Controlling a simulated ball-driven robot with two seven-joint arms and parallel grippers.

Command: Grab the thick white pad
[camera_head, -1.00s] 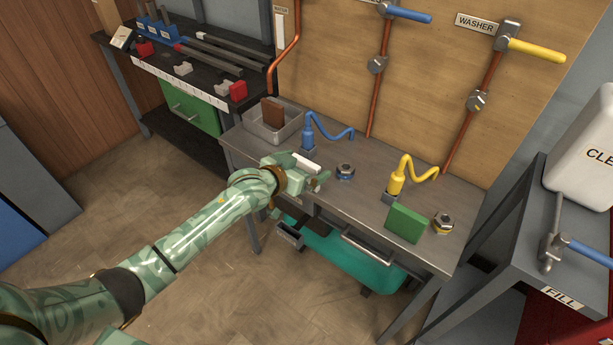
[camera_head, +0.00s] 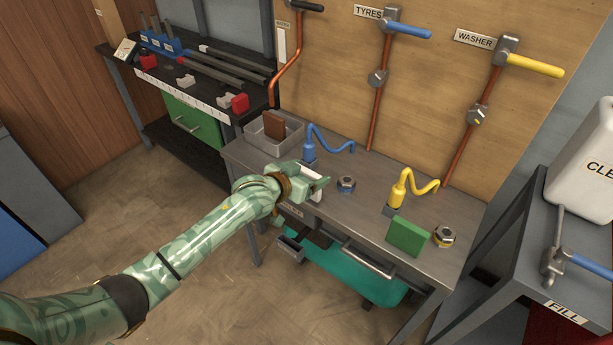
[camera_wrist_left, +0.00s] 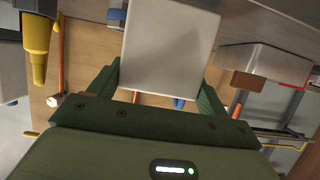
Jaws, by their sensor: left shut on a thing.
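The thick white pad (camera_wrist_left: 168,45) is a pale, flat-faced block that fills the space between my left fingers in the left wrist view. My left gripper (camera_head: 308,181) is shut on it, with one green finger on each side. In the head view a small white part of the pad (camera_head: 317,191) shows at the fingers, over the front left of the grey metal bench (camera_head: 372,212). The fingers hide much of the pad there. My right gripper is not in view.
A grey bin (camera_head: 268,142) with a brown block (camera_head: 274,125) stands behind the gripper. A blue bottle with a curled hose (camera_head: 309,150) is close by. A blue-ringed nut (camera_head: 346,184), yellow bottle (camera_head: 396,191), green pad (camera_head: 407,236) and yellow-ringed nut (camera_head: 444,236) are to the right.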

